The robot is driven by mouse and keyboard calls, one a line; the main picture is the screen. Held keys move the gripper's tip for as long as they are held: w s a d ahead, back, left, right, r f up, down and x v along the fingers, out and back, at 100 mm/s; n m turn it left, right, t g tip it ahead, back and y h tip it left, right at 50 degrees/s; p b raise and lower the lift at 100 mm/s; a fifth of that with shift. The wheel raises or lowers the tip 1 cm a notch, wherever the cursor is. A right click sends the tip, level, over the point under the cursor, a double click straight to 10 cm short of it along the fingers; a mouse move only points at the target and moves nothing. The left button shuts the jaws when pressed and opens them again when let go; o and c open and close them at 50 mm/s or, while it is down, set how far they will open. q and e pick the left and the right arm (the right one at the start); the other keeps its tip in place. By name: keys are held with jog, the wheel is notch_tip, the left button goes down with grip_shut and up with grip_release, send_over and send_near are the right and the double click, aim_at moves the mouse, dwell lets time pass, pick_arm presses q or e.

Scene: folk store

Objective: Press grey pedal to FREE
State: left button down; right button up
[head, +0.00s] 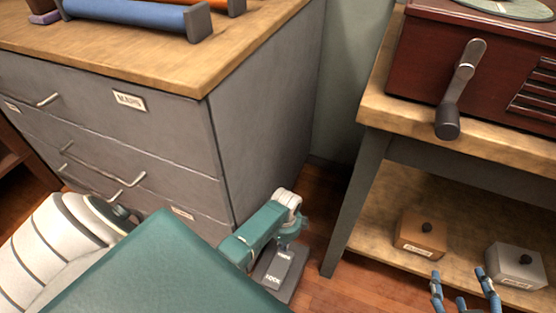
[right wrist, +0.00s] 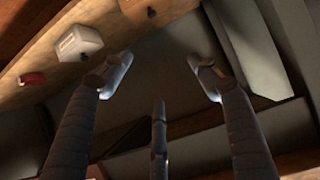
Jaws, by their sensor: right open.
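The grey pedal (head: 279,268) is low on the floor in the head view, beside the drawer cabinet. FREE appears on its upper part and LOCK lower down. A teal bracket (head: 258,228) with a pale rounded part stands against it. A large teal block in front covers some of this area. My left gripper (head: 122,214) is at the lower left, near a drawer handle; its fingers are mostly hidden. My right gripper (head: 463,286) is open and empty at the lower right, in front of the low shelf and well apart from the pedal. Its three spread fingers show in the right wrist view (right wrist: 160,85).
A grey cabinet (head: 265,120) rises behind the pedal. A wooden table (head: 480,145) with a cranked red box (head: 415,60) stands right. Table leg (head: 352,205) stands between pedal and right gripper.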

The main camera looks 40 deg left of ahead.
jog(key=s+d+f+g+h+p, duration=0.1)
jog(key=s+d+f+g, duration=0.2)
jog(key=s+f+g, duration=0.2)
jog(key=shift+s+f+p, duration=0.4)
jog(key=shift+s+f, duration=0.75)
jog(key=shift+s, duration=0.6)
jog(key=shift+d, duration=0.1)
